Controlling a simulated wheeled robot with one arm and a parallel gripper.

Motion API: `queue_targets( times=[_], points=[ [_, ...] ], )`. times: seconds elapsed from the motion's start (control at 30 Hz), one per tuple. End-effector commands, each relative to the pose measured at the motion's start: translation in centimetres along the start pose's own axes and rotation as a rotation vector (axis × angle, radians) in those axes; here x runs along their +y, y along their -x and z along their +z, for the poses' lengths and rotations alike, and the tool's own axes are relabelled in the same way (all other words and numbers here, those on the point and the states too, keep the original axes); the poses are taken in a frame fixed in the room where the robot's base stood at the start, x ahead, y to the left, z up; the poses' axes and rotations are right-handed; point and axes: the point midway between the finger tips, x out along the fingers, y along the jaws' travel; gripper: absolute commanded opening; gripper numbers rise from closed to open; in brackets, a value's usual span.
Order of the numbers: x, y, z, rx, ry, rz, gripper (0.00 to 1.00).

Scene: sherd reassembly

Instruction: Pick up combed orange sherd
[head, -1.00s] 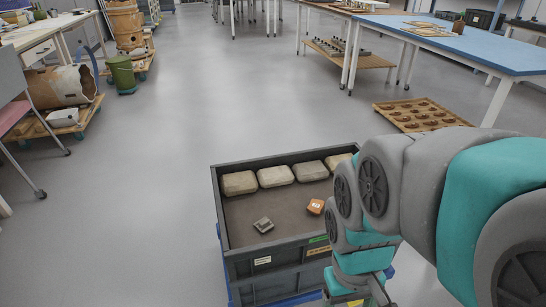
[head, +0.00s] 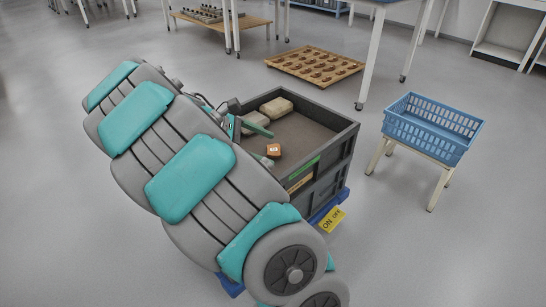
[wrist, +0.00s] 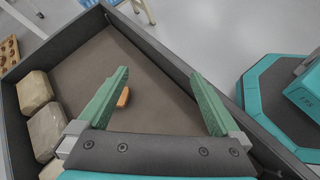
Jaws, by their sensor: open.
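The orange sherd (head: 274,150) lies on the floor of the dark grey crate (head: 330,125), with a small white label on top. In the wrist view the orange sherd (wrist: 124,97) shows just inside the left finger, which hides part of it. Combing on it is too small to make out. My gripper (wrist: 161,78) is open, its two green fingers wide apart and nothing between them held. In the head view my gripper (head: 262,144) is over the crate, just left of the sherd, partly hidden by my arm.
Pale blocks (head: 276,107) line one side of the crate; the wrist view shows several (wrist: 35,92). Crate walls stand close around the gripper. A blue basket (head: 432,125) on a stool stands right of the crate. A wooden tray (head: 314,66) lies on the floor behind.

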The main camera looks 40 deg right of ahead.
Motion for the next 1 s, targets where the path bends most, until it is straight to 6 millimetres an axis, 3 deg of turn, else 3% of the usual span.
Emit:
queue_targets(
  times=[0.03,0.2,0.4,0.57,1.0],
  points=[
    [1.1,-0.6,-2.1,-0.031,0.056,0.024,1.0],
    [4.3,-1.3,-6.9,-0.116,0.23,0.096,1.0],
    [6.0,-1.7,-10.8,-0.167,0.362,0.146,1.0],
    [6.5,-2.1,-11.7,-0.183,0.396,0.158,1.0],
    [7.5,-6.2,-11.2,-0.182,0.395,0.156,1.0]
  ],
)
